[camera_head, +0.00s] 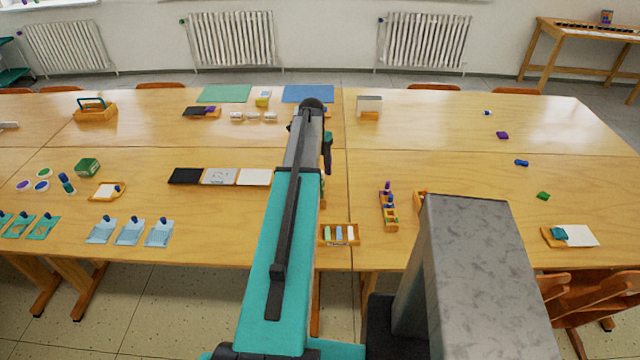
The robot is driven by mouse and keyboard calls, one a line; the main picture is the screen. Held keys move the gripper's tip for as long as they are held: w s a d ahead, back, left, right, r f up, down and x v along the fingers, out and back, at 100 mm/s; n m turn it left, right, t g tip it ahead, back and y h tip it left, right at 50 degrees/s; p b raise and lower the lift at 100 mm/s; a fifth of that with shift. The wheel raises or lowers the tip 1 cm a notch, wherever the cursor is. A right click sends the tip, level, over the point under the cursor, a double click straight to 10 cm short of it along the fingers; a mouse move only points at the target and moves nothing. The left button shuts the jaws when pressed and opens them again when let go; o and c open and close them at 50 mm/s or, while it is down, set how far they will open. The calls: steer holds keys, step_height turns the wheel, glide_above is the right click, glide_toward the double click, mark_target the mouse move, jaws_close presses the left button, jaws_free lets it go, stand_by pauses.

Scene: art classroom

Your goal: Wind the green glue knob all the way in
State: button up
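I cannot single out the green glue knob with certainty. A small wooden rack (388,207) on the near right table holds upright pieces with purple, blue and green parts, too small to read. A small wooden tray (325,242) at the front edge holds green, blue and white sticks. A loose green piece (543,196) lies on the right table. My arm reaches forward over the middle of the tables, and its far end is behind my own links. My gripper's fingers cannot be made out, so its opening and contact are hidden.
Another wooden item (420,198) is partly hidden by my grey column. Black, grey and white panels (185,176) lie left of my arm. A white sheet (578,236) lies at the right. The right table (460,175) is mostly clear between the rack and the loose pieces.

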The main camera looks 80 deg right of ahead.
steer(key=shift+f+b, duration=0.35)
steer(key=shift+f, duration=0.5)
stand_by(0.5)
steer(key=c, duration=1.5)
steer(key=n, duration=0.6)
steer(key=shift+h, duration=0.3)
steer(key=shift+n+h, duration=0.3)
steer(key=shift+n, duration=2.4)
